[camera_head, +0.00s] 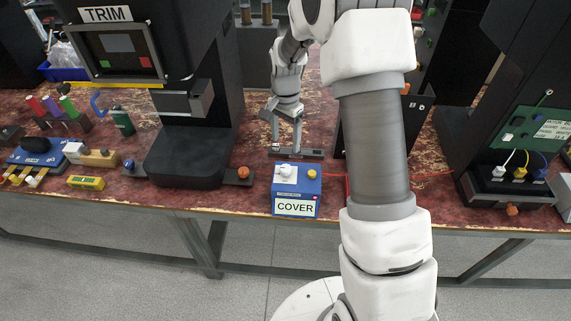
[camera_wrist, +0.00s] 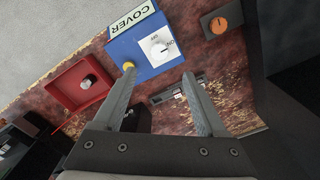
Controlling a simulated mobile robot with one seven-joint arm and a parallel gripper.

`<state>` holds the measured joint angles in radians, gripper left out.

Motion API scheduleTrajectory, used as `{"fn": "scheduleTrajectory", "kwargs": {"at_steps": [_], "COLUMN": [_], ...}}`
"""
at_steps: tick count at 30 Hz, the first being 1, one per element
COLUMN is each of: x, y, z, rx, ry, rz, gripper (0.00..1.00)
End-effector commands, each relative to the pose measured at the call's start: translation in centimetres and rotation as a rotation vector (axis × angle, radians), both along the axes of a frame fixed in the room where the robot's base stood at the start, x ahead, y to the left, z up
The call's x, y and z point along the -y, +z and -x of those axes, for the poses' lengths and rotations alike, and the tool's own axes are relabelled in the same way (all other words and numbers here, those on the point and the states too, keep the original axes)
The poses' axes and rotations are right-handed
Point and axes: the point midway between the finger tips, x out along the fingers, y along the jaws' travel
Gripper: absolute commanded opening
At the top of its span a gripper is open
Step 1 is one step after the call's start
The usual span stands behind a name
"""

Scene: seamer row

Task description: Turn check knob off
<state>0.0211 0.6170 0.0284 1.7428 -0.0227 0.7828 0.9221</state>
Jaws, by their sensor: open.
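A blue box (camera_head: 297,206) labelled COVER stands near the table's front edge. It has a white knob (camera_head: 286,170) and a yellow button (camera_head: 312,174) on top. In the wrist view the white knob (camera_wrist: 158,48) has ON and OFF marks beside it; its exact setting is too small to tell. I see no label reading "check".
A dark flat strip (camera_head: 300,153) lies behind the blue box. My arm hides part of the table right of the box. Another machine (camera_head: 490,188) stands far right.

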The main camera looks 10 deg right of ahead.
Motion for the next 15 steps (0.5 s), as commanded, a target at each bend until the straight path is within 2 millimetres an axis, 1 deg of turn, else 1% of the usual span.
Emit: {"fn": "scheduleTrajectory", "kwargs": {"at_steps": [1, 9, 12, 15], "x": [0.0, 0.1, 0.0, 0.0], "y": [-1.4, -7.1, -8.8, -10.0], "z": [0.1, 0.1, 0.1, 0.0], "rx": [-0.006, -0.004, -0.003, -0.001], "ry": [0.000, -0.001, 0.000, 0.000], "rz": [0.001, 0.000, 0.000, 0.000], "gripper": [0.74, 0.74, 0.74, 0.74]}}
